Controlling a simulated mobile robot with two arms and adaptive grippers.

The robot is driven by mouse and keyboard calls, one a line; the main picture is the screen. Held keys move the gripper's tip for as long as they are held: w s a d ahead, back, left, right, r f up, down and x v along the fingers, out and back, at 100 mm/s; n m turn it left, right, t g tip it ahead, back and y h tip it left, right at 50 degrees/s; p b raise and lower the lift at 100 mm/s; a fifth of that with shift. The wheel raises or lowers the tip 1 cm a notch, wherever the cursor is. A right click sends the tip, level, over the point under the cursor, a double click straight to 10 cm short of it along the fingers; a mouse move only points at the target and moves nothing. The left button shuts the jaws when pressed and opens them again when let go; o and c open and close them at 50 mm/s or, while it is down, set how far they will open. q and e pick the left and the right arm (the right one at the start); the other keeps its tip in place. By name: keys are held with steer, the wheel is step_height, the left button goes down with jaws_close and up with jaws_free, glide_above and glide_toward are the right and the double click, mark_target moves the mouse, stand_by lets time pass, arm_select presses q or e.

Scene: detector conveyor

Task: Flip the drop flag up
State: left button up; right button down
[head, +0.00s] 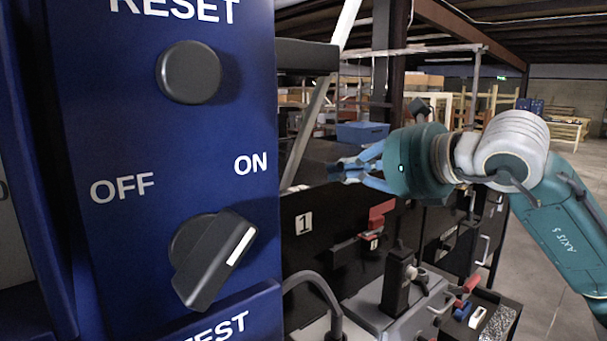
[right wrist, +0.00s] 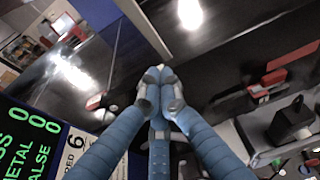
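A red flag (head: 381,213) shows in the head view on the black side panel, right of the label marked 1. A smaller red piece (head: 370,236) is just below it. In the right wrist view a long red flag (right wrist: 292,62) lies at the upper right, with a red block (right wrist: 266,84) beside it. My right gripper (head: 343,168) is up and left of the flag in the head view, apart from it. Its blue fingers meet at their tips in the right wrist view (right wrist: 160,76), with nothing seen between them. My left gripper is out of view.
A blue control panel with a black RESET button (head: 190,72) and an OFF/ON knob (head: 212,257) fills the left foreground. A black joystick-like post (head: 396,280) stands below the flag. A green-text display (right wrist: 25,145) is at the wrist view's lower left.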

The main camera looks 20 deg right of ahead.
steer(key=p, duration=0.4)
glide_toward(291, 177)
steer(key=x, duration=0.4)
steer(key=shift+r, duration=0.1)
steer(key=shift+w+a+f, duration=0.2)
steer(key=shift+w+f, duration=0.05)
steer(key=shift+w, duration=0.2)
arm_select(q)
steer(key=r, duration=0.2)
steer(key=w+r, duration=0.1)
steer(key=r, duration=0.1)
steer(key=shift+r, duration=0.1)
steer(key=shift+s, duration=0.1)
